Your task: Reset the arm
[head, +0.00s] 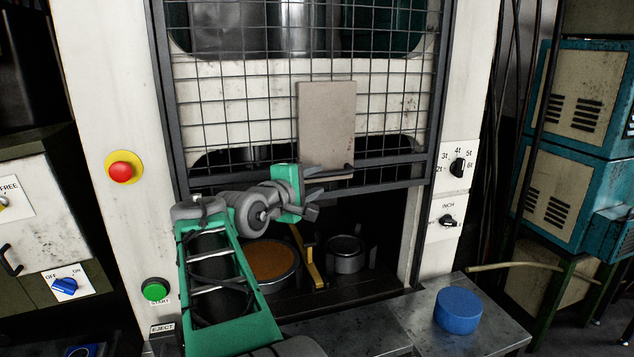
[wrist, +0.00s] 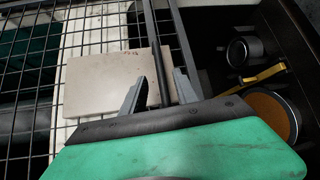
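My gripper (head: 318,190) is in front of the lower edge of a mesh guard (head: 230,110) on a press. In the wrist view my gripper (wrist: 158,90) has its two fingers spread apart, with nothing held. A dark bar (wrist: 160,72) on the guard shows between the fingers in the picture; I cannot tell how near it is. A beige plate (head: 326,120) sits on the guard just above my gripper, and it also shows behind the fingers in the wrist view (wrist: 95,85). My green and grey arm reaches up from the lower left.
Below the guard, the dark press opening holds a round pot with an orange-brown top (head: 272,260), a yellow bar (head: 308,262) and a metal cylinder (head: 346,254). A blue puck (head: 458,310) stands on the metal ledge at right. A red button (head: 121,170) is at left.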

